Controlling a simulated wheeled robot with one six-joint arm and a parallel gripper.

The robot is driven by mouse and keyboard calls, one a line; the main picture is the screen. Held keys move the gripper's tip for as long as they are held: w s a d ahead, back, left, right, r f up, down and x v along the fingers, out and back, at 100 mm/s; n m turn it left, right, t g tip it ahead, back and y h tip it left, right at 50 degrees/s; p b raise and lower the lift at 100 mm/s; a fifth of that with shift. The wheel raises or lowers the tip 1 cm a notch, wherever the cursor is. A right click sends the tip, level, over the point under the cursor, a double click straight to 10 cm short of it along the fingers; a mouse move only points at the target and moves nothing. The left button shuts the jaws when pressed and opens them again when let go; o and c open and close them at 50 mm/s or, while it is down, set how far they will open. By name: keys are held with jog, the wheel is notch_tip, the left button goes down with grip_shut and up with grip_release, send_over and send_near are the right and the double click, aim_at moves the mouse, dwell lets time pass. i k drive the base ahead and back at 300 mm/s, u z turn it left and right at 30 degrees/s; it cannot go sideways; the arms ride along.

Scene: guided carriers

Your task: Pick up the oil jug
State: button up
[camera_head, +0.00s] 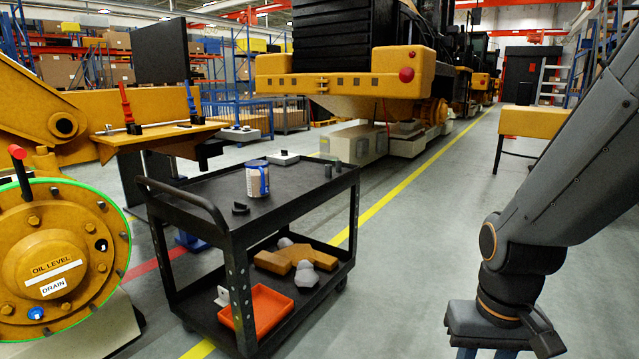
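The oil jug (258,182), a small whitish container with a blue lid and a blue handle, stands upright on the top shelf of a black cart (205,190). It is near the middle of that shelf, with nothing touching it that I can see. My gripper (487,352) is at the bottom right, well to the right of the cart and apart from the jug. It points down. Its fingertips are cut off by the lower edge, so I cannot tell whether it is open or shut.
Also on the top shelf are a small black part (240,208), a white block (283,158) and small dark cylinders. The lower shelf holds an orange tray (256,312) and brown parts. A large yellow hub (55,255) stands left. The floor between cart and gripper is clear.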

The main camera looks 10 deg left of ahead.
aim_at(257, 173)
jog(key=z, duration=0.35)
jog(key=i, duration=1.8)
jog(key=u, duration=1.35)
jog(key=i, duration=0.8)
jog(key=u, duration=0.75)
jog(key=i, duration=0.55)
